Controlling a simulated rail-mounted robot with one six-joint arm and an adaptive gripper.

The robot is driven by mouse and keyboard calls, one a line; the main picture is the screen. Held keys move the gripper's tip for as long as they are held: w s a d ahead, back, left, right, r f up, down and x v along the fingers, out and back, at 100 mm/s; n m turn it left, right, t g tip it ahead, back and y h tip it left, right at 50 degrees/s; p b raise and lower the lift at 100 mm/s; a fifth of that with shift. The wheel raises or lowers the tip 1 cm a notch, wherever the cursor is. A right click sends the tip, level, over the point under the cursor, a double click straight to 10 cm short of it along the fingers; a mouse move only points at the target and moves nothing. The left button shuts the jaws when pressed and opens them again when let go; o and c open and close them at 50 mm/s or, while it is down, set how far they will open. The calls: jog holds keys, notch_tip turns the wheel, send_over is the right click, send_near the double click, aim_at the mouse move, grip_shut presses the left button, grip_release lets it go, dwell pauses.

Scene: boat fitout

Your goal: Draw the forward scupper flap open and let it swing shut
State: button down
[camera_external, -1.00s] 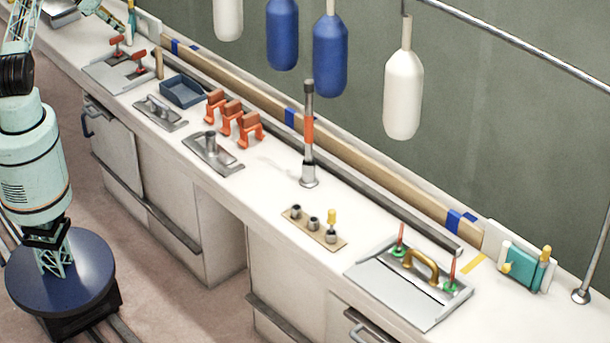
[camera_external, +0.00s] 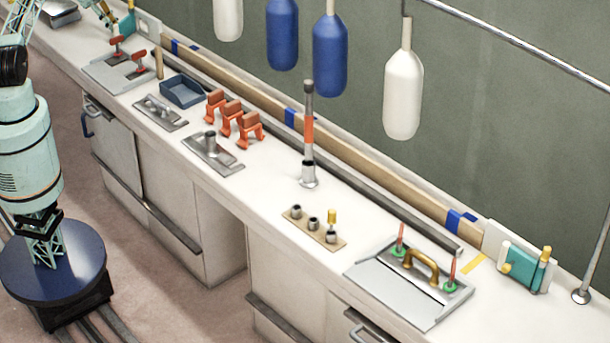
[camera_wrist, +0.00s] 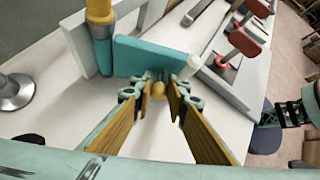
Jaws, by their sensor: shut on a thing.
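The teal scupper flap (camera_wrist: 140,57) my gripper is at fills the upper middle of the wrist view, in front of a white plate (camera_wrist: 78,42). It appears swung out at an angle from the plate. My gripper (camera_wrist: 158,92) is shut on the flap's small yellow-orange knob (camera_wrist: 158,88), between its two wooden-faced fingers. A yellow-and-teal post (camera_wrist: 99,35) stands beside the flap. In the external view this flap (camera_external: 127,23) is small at the far upper left, partly hidden by my arm, beside its white plate (camera_external: 149,27).
A second teal flap (camera_external: 525,268) with a yellow knob sits at the counter's right end. Red-handled valves (camera_external: 138,62) stand close to my gripper's side. A blue tray (camera_external: 182,91), orange clamps (camera_external: 228,118) and an upright tool (camera_external: 308,140) stand along the counter. Fenders (camera_external: 330,55) hang above.

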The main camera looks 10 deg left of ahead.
dwell(0.3)
jog(key=c, duration=2.9)
grip_release()
jog(key=shift+v, duration=6)
